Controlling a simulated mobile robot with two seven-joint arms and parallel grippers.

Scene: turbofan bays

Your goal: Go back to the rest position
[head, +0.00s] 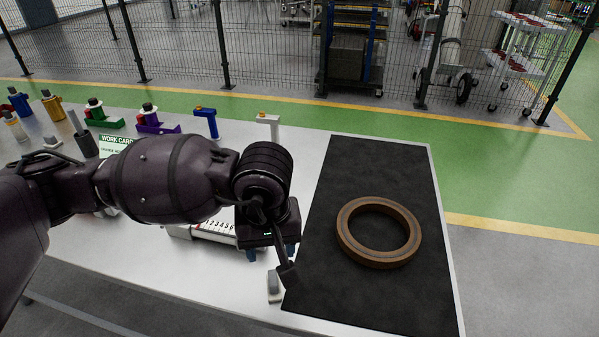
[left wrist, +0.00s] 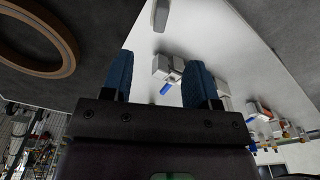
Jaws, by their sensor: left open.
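My left arm reaches in from the left over the white table, and my left gripper (head: 270,254) hangs low near the left edge of the black mat. Its two blue fingers stand apart in the left wrist view (left wrist: 161,62), with nothing held between them. A white block with a blue part (left wrist: 168,75) shows beyond the fingers, apart from them. My right gripper is in neither view.
A brown ring (head: 379,232) lies flat on the black mat (head: 375,165). A numbered white box (head: 208,229) is partly hidden behind my arm. A small grey block (head: 274,284) sits beside the mat. Coloured fixtures (head: 157,122) line the table's back. A mesh fence (head: 270,50) stands beyond.

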